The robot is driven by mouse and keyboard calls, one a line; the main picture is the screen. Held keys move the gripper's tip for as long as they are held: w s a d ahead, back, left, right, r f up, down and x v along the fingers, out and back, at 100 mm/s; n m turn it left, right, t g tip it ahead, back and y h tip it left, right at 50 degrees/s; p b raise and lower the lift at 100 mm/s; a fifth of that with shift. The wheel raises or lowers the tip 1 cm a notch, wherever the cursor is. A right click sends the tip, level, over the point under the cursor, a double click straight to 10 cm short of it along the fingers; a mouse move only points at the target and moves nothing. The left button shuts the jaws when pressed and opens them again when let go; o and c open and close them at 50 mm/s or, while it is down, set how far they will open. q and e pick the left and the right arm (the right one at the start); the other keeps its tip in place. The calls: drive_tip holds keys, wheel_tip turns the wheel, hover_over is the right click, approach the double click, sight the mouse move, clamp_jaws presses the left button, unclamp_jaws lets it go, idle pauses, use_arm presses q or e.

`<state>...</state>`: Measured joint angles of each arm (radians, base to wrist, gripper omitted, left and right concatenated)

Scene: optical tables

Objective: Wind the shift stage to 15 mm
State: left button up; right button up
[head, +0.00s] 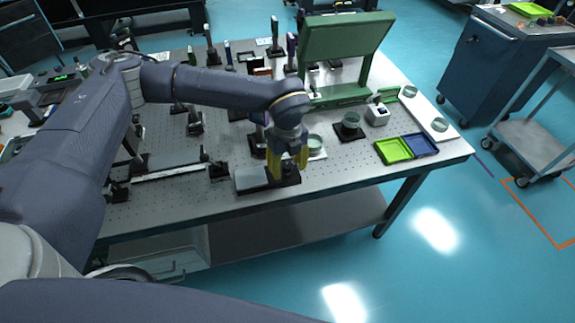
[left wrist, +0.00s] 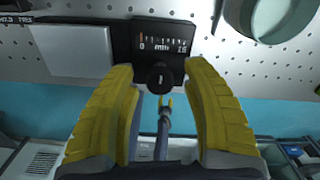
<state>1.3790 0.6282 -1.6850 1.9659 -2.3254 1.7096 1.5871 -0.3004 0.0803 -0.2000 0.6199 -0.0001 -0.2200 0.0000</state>
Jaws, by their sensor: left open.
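The shift stage is a black block with a printed scale (left wrist: 165,40) marked 0 at the left end, mm in the middle and a number that looks like 15 at the right. An orange mark stands close to the 0. A round black knob (left wrist: 160,77) faces the camera below the scale. In the head view the stage (head: 289,180) sits at the table's front edge. My left gripper (head: 288,163) is over it, yellow fingers open on either side of the knob in the left wrist view (left wrist: 161,80), with gaps at both sides.
A grey plate (head: 251,179) lies left of the stage. Right are a round dish on a black base (head: 351,125), green (head: 394,150) and blue (head: 421,145) trays. A green frame (head: 345,45) rises behind. A large round cup rim (left wrist: 235,25) is close by the right finger.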

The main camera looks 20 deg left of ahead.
use_arm(q)
drive_tip(key=shift+c, duration=0.5)
clamp_jaws()
drive_tip(key=shift+m, duration=0.4)
